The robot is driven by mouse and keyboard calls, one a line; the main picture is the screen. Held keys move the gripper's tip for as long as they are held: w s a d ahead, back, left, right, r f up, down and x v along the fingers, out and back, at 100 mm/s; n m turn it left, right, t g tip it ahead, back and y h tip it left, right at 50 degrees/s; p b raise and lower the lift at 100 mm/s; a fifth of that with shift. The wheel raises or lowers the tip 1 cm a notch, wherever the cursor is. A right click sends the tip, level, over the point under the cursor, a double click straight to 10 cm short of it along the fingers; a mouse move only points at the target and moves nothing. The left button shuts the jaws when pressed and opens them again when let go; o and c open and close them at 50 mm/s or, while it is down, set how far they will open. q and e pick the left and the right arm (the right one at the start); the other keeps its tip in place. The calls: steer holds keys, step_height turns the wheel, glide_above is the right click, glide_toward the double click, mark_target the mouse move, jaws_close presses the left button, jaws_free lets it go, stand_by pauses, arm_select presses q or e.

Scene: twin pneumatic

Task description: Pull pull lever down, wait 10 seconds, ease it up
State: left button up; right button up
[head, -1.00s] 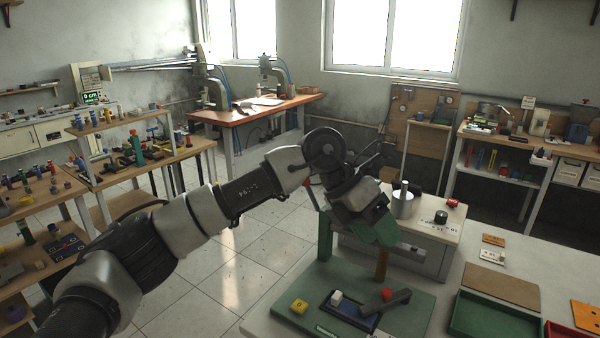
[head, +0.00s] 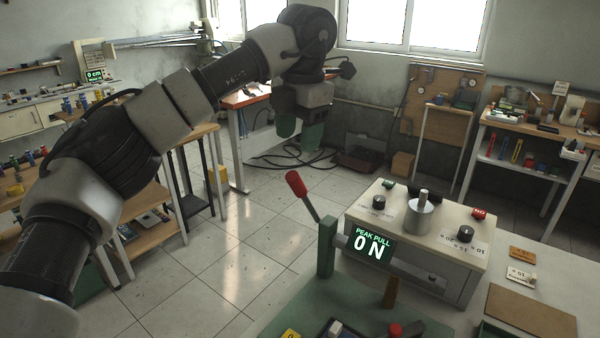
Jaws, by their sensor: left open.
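The pull lever (head: 308,202) has a red grip and a thin metal rod that slants up and left from a green post (head: 327,250). A display (head: 368,245) beside the post reads "PEAK PULL 0 N". My left gripper (head: 298,133) hangs above the lever, pointing down, with its green fingers apart and nothing seen between them. In the picture a clear gap lies between the fingertips and the red grip. My right gripper is not in view.
Right of the lever stands a pale box (head: 430,235) with knobs, a metal cylinder and a red button. The green base plate (head: 300,310) lies in front. Open tiled floor (head: 225,262) is to the left. A brown board (head: 530,312) lies at the right.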

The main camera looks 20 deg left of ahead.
mark_target(294, 181)
arm_select(q)
steer(key=f, duration=0.2)
steer(key=s+f, duration=0.1)
steer(key=f, duration=0.1)
steer(key=shift+a+p, duration=0.2)
steer(key=shift+p, duration=0.15)
steer(key=f, duration=0.3)
steer(key=f+p, duration=0.1)
steer(key=f, duration=0.1)
steer(key=shift+w+a+f, duration=0.1)
steer(key=shift+w+a, duration=0.1)
steer(key=shift+w, duration=0.2)
steer(key=shift+s+f, duration=0.1)
steer(key=shift+f, duration=0.25)
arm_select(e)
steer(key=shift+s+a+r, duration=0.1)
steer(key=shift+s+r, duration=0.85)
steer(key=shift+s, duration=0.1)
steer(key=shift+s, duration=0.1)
arm_select(q)
steer(key=shift+c, duration=0.5)
jaws_close()
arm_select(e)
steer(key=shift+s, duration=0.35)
